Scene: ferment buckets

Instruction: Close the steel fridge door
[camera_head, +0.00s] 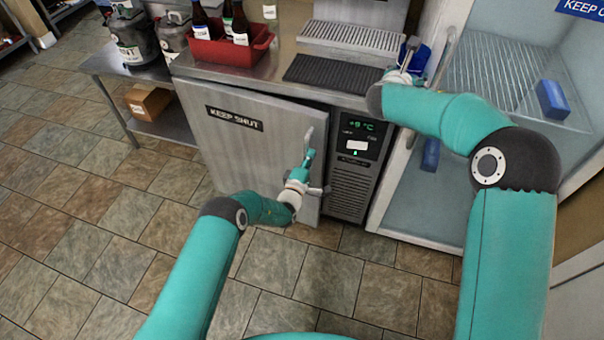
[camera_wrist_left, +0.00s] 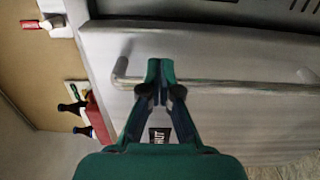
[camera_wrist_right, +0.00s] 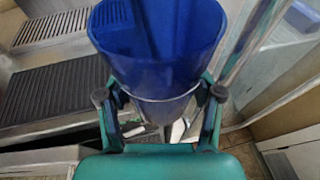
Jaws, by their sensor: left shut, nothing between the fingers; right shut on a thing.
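The steel fridge door (camera_head: 220,150), labelled KEEP SHUT, is at the centre left in the head view. It stands at a slight angle, with its right edge out from the cabinet front. Its bar handle (camera_wrist_left: 235,87) runs across the left wrist view. My left gripper (camera_head: 309,157) is shut and empty at the door's right side, by the handle; in the left wrist view its fingertips (camera_wrist_left: 160,68) overlap the bar near one end. Whether they touch it I cannot tell. My right gripper (camera_head: 408,62) is shut on a blue cup (camera_wrist_right: 155,65), also partly visible in the head view (camera_head: 420,60).
A control panel (camera_head: 356,145) sits right of the door. A red crate with bottles (camera_head: 230,48) and a black drip mat (camera_head: 333,73) are on the counter. A glass-fronted fridge (camera_head: 415,200) stands at right. The tiled floor before the door is clear.

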